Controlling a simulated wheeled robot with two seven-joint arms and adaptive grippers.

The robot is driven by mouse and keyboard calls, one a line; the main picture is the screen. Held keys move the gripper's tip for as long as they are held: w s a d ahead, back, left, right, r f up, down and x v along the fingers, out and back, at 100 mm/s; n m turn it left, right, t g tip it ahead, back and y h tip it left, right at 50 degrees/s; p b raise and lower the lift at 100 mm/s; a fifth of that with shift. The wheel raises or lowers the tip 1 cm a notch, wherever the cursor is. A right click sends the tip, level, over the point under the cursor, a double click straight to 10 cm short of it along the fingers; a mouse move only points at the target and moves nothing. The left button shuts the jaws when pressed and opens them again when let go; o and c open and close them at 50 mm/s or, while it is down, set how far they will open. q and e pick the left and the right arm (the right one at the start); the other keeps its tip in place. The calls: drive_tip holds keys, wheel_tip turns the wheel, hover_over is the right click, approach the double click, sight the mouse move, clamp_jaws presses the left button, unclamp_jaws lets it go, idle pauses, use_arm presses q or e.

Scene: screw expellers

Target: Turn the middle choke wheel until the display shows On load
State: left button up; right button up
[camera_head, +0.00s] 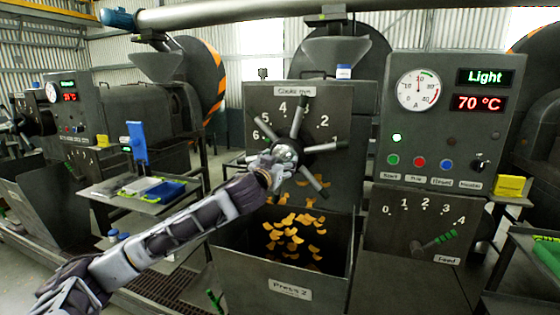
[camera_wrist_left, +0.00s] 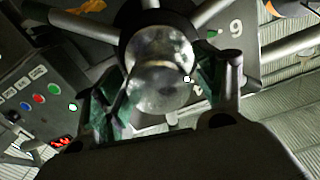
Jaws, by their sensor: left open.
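The middle choke wheel (camera_head: 324,147) has several grey spokes around a hub, on a panel labelled "Choke mm" with a number scale. The display (camera_head: 485,77) at the right reads "Light" in green, with "70 °C" in red below. My left gripper (camera_head: 277,168) is at the wheel's hub, in front of its left side. In the left wrist view the open fingers of my left gripper (camera_wrist_left: 168,100) stand either side of the shiny round hub (camera_wrist_left: 160,75). Whether the fingers touch the hub is unclear. My right gripper is not in view.
A bin (camera_head: 290,280) labelled "Press 2" below the wheel holds orange flakes. A control box (camera_head: 440,120) with a dial and buttons stands right of the wheel. A tray (camera_head: 130,192) with a blue container is at the left. A green-handled feed lever (camera_head: 434,241) sits lower right.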

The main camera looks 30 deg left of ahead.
use_arm(q)
drive_tip(key=shift+w+a, duration=0.1)
drive_tip(key=shift+w, duration=0.35)
drive_tip(key=shift+c, duration=0.5)
drive_tip(key=c, duration=1.4)
drive_tip(key=shift+o, duration=0.2)
